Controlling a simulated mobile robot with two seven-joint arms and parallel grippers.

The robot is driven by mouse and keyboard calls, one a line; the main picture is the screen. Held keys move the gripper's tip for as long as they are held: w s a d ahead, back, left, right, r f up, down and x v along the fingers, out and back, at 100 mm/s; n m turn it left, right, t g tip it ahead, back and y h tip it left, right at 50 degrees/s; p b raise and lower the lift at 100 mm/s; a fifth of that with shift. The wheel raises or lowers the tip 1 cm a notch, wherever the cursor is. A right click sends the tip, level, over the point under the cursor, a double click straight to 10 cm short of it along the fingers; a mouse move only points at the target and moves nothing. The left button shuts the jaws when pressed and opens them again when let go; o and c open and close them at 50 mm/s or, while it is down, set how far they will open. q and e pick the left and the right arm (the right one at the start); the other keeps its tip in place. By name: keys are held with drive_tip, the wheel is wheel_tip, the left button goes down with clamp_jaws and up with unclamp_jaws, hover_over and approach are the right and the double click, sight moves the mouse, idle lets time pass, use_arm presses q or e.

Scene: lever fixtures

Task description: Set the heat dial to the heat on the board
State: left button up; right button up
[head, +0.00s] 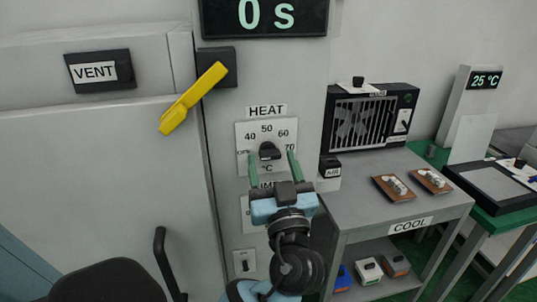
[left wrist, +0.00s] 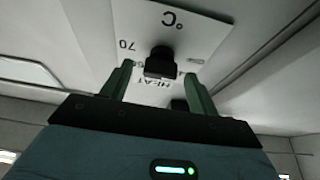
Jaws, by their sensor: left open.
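The heat dial (head: 269,151) is a dark knob on a white plate (head: 244,131) under a HEAT label, with marks 40, 50, 60 and 70 around it. I cannot tell which mark it points to. My left gripper (head: 271,156) is open, its green fingers on either side of the knob in the picture. In the left wrist view the knob (left wrist: 160,62) shows between the open fingertips (left wrist: 157,72), and contact cannot be told. No board with a readable heat setting shows. My right gripper is not in view.
A yellow lever (head: 193,98) sticks out at left of the dial, near a VENT label (head: 93,72). Above is a display reading 0 s (head: 265,16). At right are a grey COOL cart (head: 437,201), a fan box (head: 368,118) and a 25 °C display (head: 485,80).

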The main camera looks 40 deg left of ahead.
use_arm(q)
drive_tip(key=shift+w+a+r, duration=0.25)
drive_tip(key=shift+w+a, duration=0.1)
drive_tip(key=shift+a, duration=0.05)
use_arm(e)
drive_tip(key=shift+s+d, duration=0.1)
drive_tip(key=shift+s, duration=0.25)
